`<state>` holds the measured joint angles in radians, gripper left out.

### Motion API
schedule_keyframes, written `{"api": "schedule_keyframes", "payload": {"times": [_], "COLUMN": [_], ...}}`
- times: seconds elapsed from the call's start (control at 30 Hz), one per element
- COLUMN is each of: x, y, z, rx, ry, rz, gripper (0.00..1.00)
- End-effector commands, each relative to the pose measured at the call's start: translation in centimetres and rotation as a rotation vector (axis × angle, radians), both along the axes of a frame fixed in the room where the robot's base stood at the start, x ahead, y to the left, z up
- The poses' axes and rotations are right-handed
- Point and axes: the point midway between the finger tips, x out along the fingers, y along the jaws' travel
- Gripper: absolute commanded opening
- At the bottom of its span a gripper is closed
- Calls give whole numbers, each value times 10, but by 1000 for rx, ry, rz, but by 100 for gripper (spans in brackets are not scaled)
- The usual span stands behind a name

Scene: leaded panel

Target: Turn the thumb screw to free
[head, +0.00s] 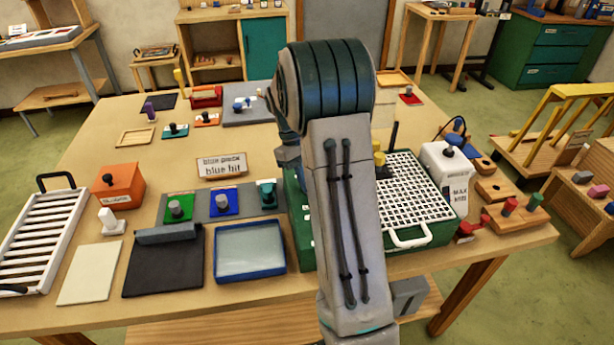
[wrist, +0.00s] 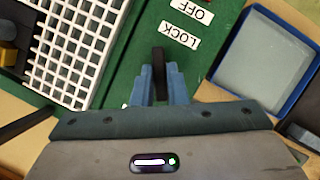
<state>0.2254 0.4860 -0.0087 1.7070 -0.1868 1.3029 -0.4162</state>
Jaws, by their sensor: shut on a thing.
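In the wrist view my gripper (wrist: 160,86) has its blue fingers shut on a narrow dark upright piece, which looks like the thumb screw (wrist: 159,62). In the head view my arm hides the gripper and the screw. The green case (head: 430,238) there carries a white grid (head: 415,188) with a white handle.
A blue-rimmed tray (head: 250,277) lies just left of the green case; its rim also shows in the wrist view (wrist: 246,32). A white MAX container (head: 446,180) stands right of the grid. Colored blocks with knobs (head: 223,203) stand behind the tray.

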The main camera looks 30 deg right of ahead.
Motion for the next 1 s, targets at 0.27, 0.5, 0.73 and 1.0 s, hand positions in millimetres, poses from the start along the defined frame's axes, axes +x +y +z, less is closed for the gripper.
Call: {"api": "schedule_keyframes", "payload": {"times": [0.27, 0.5, 0.73, 1.0], "x": [1, 1, 1, 1], "y": [-2, -3, -3, -3], "z": [2, 1, 1, 1], "rx": [-1, -1, -1, 0], "ry": [-2, -3, -4, -5], "rz": [-244, -401, -489, -521], "gripper": [0, 0, 0, 0]}}
